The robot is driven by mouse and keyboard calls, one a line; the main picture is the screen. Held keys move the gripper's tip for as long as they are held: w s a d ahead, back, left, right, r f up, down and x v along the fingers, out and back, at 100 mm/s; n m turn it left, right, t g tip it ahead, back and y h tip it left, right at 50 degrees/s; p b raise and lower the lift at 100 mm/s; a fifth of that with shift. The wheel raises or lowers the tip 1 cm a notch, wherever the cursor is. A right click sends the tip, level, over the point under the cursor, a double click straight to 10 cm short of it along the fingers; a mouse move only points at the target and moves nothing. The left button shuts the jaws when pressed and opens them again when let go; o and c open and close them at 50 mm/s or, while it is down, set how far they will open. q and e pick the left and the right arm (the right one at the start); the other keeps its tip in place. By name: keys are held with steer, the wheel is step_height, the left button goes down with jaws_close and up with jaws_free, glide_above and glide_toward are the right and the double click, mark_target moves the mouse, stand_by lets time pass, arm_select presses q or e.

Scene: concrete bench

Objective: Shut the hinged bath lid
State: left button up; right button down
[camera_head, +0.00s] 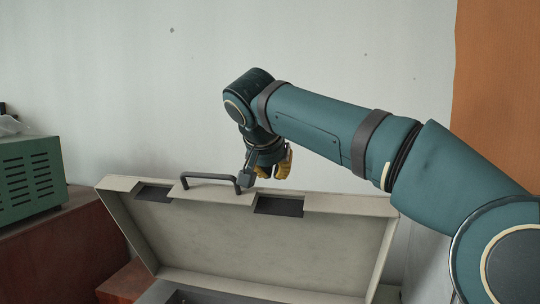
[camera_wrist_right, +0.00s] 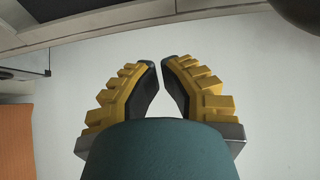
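The bath lid (camera_head: 265,240) is a pale beige hinged panel with a shallow rim. It stands raised and leans back, its inner face towards me in the head view. A dark grey handle (camera_head: 210,176) sits on its top edge. Only a strip of the bath body (camera_head: 185,296) shows at the bottom. My right gripper (camera_head: 274,172) has yellow ribbed fingers and points down at the lid's top edge, right of the handle. In the right wrist view, its fingertips (camera_wrist_right: 160,62) are slightly apart with nothing between them. I cannot tell whether they touch the lid. My left gripper is out of view.
A green vented box (camera_head: 28,178) stands on a reddish-brown surface (camera_head: 62,240) at the left. A pale wall (camera_head: 120,80) rises behind the lid, with an orange panel (camera_head: 500,90) at the right. My right arm crosses the upper right.

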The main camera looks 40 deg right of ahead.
mark_target(269, 200)
steer(key=shift+s+a+f, duration=0.25)
steer(key=shift+s+a, duration=0.3)
steer(key=shift+s+a+f, duration=0.2)
steer(key=shift+s+a, duration=0.3)
steer(key=shift+a, duration=0.05)
steer(key=shift+f, duration=0.1)
steer(key=shift+a, duration=0.15)
